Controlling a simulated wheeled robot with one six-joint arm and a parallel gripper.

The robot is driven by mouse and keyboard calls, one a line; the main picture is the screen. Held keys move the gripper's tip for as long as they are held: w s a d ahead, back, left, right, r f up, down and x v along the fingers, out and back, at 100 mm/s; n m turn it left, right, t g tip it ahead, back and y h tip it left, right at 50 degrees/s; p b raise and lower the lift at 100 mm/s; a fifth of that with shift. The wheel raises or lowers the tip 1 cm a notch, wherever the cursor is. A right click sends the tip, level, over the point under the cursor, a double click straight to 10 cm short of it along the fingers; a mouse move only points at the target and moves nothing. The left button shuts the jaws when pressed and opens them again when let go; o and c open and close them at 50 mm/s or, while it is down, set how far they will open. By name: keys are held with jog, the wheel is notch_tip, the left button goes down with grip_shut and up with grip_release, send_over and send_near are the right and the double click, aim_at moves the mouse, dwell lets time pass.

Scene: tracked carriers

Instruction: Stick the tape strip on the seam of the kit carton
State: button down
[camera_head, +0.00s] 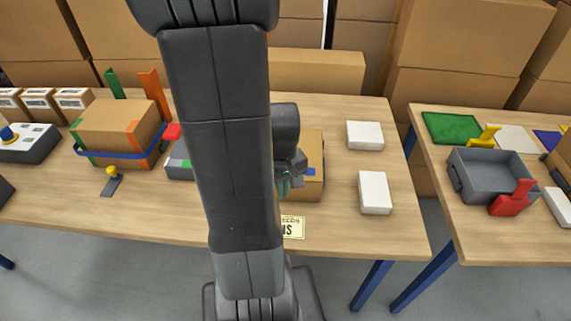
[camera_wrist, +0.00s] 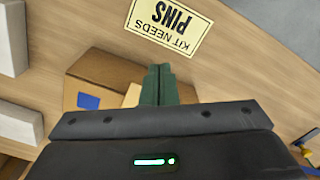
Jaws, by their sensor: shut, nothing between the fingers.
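An open-looking brown carton (camera_head: 313,180) stands on the middle table, partly hidden behind my arm. It also shows in the wrist view (camera_wrist: 100,70), with a small blue patch (camera_wrist: 88,101) on it. I cannot tell whether this patch is the tape strip, and the seam is not clear. My gripper (camera_head: 290,186) is in front of the carton, its green fingers together and empty in the wrist view (camera_wrist: 158,84). A card reading "KIT NEEDS PINS" (camera_wrist: 168,26) lies on the table near the carton; part of it shows in the head view (camera_head: 293,227).
Two white boxes (camera_head: 365,136) (camera_head: 375,193) sit right of the carton. At left is another carton (camera_head: 115,125) with a blue band and orange and green strips. A grey tray (camera_head: 470,170) is on the right table. The front right of the middle table is clear.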

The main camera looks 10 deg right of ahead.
jog(key=shift+w+d, duration=0.3)
jog(key=shift+w, duration=0.8)
jog(key=shift+w+d, duration=0.3)
jog(key=shift+w, duration=0.75)
jog(key=shift+w+d, duration=0.3)
jog(key=shift+w, duration=0.8)
jog(key=shift+s, duration=0.15)
jog(key=shift+s+a, duration=0.15)
jog(key=shift+s, duration=0.2)
jog(key=shift+r+p, duration=2.9)
jog(key=shift+r, duration=0.65)
jog(key=shift+f, duration=0.15)
notch_tip(320, 180, down, 7)
jog(key=b, duration=0.6)
jog(key=shift+w, duration=0.25)
